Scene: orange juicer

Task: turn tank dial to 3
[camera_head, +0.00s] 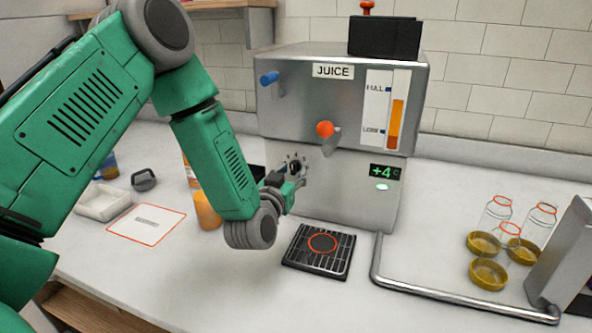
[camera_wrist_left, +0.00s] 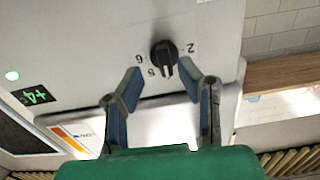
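The juice tank (camera_head: 330,95) is a steel box labelled JUICE. Its black dial (camera_head: 296,162) is low on the left of the front, partly hidden by my left gripper. In the left wrist view the dial (camera_wrist_left: 163,54) shows printed 2, 5 and 6 around it; I cannot read which number it is set to. My left gripper (camera_head: 293,181) is at the dial. In the wrist view its two blue-padded fingers (camera_wrist_left: 160,72) are apart, with tips on either side of the dial's lower end. I cannot tell whether they touch it. My right gripper is out of view.
An orange tap knob (camera_head: 325,129) sticks out right of the dial, and a blue knob (camera_head: 269,78) above left. A display (camera_head: 385,172) reads +4. A black drip grate (camera_head: 319,250) lies below. An orange bottle (camera_head: 207,212) stands left, glass jars (camera_head: 495,212) right.

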